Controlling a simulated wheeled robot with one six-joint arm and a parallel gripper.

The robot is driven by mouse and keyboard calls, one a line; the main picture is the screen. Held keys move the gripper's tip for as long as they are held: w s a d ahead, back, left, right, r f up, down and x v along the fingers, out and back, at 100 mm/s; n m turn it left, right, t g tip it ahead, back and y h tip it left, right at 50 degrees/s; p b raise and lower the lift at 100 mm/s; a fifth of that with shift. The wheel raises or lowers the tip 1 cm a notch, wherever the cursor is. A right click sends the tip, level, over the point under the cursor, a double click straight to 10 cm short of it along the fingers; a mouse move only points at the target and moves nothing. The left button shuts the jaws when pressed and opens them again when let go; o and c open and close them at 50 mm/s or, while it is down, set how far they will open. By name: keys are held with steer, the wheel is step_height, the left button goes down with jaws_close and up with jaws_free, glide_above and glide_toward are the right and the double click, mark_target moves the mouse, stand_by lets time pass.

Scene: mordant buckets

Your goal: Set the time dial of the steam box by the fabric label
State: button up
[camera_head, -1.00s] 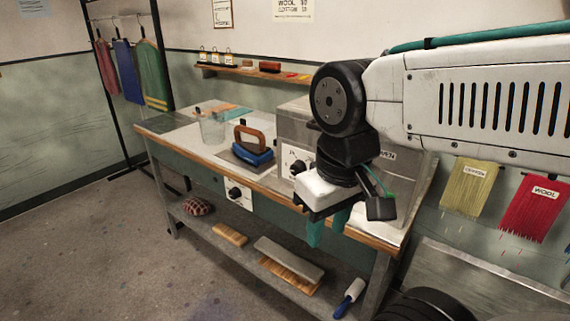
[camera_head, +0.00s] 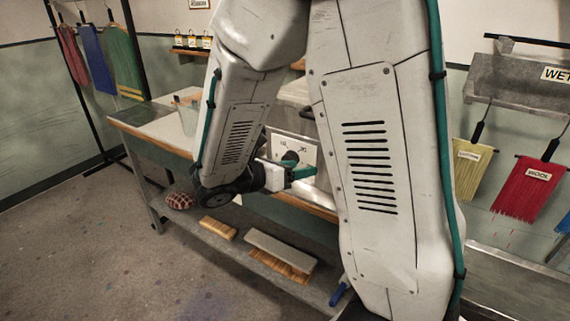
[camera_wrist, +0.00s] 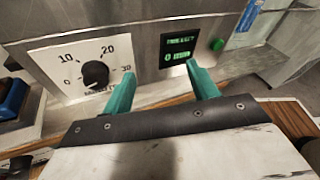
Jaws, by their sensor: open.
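The steam box (camera_head: 294,92) is a grey metal case on the bench, mostly hidden behind my arm in the head view. Its black time dial (camera_wrist: 96,74) sits on a white plate marked 0, 10, 20, 30 in the wrist view; where its pointer stands is too small to tell. A small display (camera_wrist: 178,50) with green characters shows a 0, with a green button (camera_wrist: 217,45) beside it. My gripper (camera_wrist: 162,84) is open and empty, in front of the panel, with the dial left of its left finger.
A blue iron (camera_wrist: 12,100) stands left of the steam box. The bench's wooden edge (camera_wrist: 285,115) runs below the panel. Brushes (camera_head: 280,255) lie on the lower shelf. A metal rack (camera_head: 520,90) is at the right. The floor at left is clear.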

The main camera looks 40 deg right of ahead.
steer(key=w+a+f+n+t+h, duration=0.2)
steer(key=w+a+f+n+t, duration=0.1)
steer(key=w+f+n+t, duration=0.45)
steer(key=shift+n+g, duration=0.55)
steer(key=shift+n, duration=0.4)
steer(key=x, duration=0.2)
steer(key=r+x, duration=0.1)
steer(key=x, duration=0.5)
steer(key=shift+w+r, duration=0.1)
steer(key=shift+r, duration=0.2)
steer(key=c, duration=1)
